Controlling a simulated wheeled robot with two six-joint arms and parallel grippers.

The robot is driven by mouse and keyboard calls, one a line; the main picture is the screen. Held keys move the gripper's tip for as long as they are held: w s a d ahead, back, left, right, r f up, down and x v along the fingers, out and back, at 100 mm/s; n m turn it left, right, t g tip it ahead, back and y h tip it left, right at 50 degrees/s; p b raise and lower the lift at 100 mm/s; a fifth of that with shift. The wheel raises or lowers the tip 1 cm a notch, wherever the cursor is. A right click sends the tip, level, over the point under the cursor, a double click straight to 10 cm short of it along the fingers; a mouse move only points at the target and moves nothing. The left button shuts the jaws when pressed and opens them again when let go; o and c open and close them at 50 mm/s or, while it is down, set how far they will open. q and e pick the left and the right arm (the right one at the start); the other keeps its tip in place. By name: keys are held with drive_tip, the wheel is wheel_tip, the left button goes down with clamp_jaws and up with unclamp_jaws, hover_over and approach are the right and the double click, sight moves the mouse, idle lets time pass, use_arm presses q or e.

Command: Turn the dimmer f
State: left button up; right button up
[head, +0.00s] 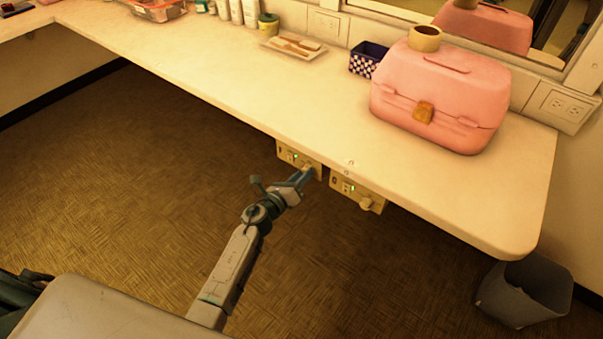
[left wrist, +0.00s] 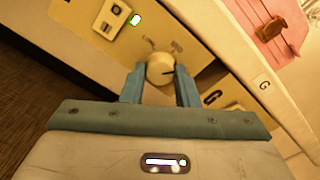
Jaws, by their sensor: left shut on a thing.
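A cream dimmer box (head: 298,157) with a lit green light hangs under the counter's front edge. Its round cream knob (left wrist: 160,70) has a dark pointer line pointing right in the left wrist view. My left gripper (head: 309,172) is shut on this knob, one finger on each side of it in the left wrist view. I cannot read a letter for this box. A second dimmer box (head: 346,184) hangs just to its right, with its own green light and knob (head: 366,203). A "G" label (left wrist: 263,83) shows to the right in the left wrist view. My right gripper is not in view.
The counter (head: 230,75) overhangs the boxes. A pink case (head: 440,95) with a tape roll (head: 425,38) on it stands near the right end. A grey bin (head: 525,290) stands on the floor at lower right. The floor left of my arm is clear.

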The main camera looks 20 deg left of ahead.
use_arm(q)
drive_tip(key=n+p, duration=1)
drive_tip(key=n, duration=0.9)
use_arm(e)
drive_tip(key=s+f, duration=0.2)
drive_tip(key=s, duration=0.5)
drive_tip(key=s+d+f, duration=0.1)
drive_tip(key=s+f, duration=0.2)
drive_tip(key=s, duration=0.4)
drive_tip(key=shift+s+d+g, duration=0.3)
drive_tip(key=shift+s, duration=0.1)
use_arm(q)
drive_tip(key=shift+n, duration=0.3)
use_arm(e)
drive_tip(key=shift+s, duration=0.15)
use_arm(q)
drive_tip(key=o, duration=1)
drive_tip(key=shift+c, duration=0.2)
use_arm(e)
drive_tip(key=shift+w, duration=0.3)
use_arm(q)
drive_tip(key=shift+s, duration=0.1)
